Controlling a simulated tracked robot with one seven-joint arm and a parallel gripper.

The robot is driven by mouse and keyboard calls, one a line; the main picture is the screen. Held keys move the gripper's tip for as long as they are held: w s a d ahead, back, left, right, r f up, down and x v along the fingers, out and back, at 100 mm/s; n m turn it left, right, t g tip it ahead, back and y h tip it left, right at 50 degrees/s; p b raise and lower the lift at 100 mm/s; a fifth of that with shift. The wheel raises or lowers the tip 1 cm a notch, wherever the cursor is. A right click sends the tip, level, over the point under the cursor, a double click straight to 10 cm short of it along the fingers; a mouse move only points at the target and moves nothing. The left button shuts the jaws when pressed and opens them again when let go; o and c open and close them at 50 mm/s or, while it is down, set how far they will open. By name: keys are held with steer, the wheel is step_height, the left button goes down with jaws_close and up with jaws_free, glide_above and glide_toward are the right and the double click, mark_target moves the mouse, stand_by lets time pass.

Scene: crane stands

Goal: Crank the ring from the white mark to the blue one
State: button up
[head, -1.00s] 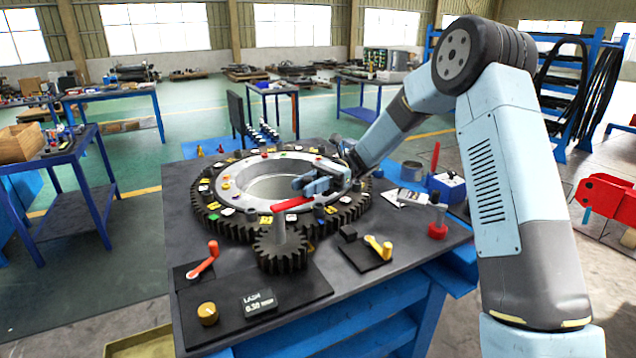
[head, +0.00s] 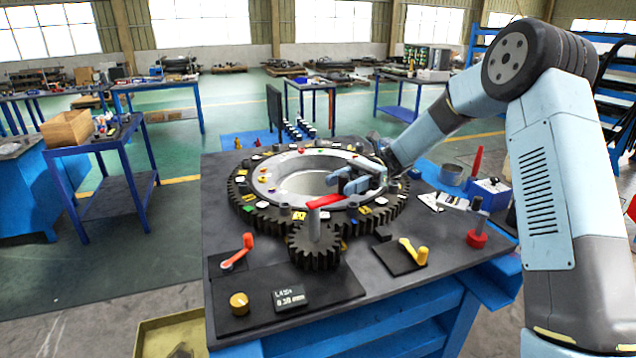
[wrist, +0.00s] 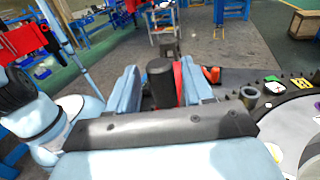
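The large dark gear ring (head: 253,213) lies flat on the table around a pale inner ring (head: 262,190). Small white, yellow and other coloured marks sit round it; I cannot single out the blue one. A dark pinion (head: 316,256) stands at the ring's front edge, with a red crank arm (head: 324,201) on its post. My gripper (head: 355,184) is at the right end of this arm. In the wrist view its fingers (wrist: 162,88) stand apart on either side of a dark upright handle (wrist: 160,80), with the red arm (wrist: 181,82) beside it. A gap shows at the left finger.
An orange lever (head: 240,252), a yellow knob (head: 239,303) and a lash display (head: 289,297) are at the table's front left. A yellow lever (head: 414,252) is right of the pinion. A red-based post (head: 477,239) and a grey cup (head: 452,174) stand farther right.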

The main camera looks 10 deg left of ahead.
steer(key=shift+a, duration=0.15)
steer(key=v, duration=1.4)
steer(key=shift+s+f, duration=0.1)
steer(key=s+d+r+n+t+h, duration=0.1)
steer(key=s+d+r+t+h, duration=0.25)
steer(key=s, duration=0.35)
steer(key=s+d+r+n+t+h, duration=0.1)
steer(key=s+d+r+t+h, duration=0.15)
steer(key=s+r+t, duration=0.4)
steer(key=s+d+n+t+h, duration=0.2)
steer(key=s+d+t, duration=0.3)
steer(key=s+d, duration=0.3)
steer(key=s+d+n+t+h, duration=0.2)
steer(key=s+d+t, duration=0.3)
steer(key=s+d, duration=0.4)
steer(key=shift+s+d+n+h, duration=0.35)
steer(key=shift+s+n, duration=0.35)
steer(key=shift+s, duration=1.75)
steer(key=shift+a+r, duration=0.1)
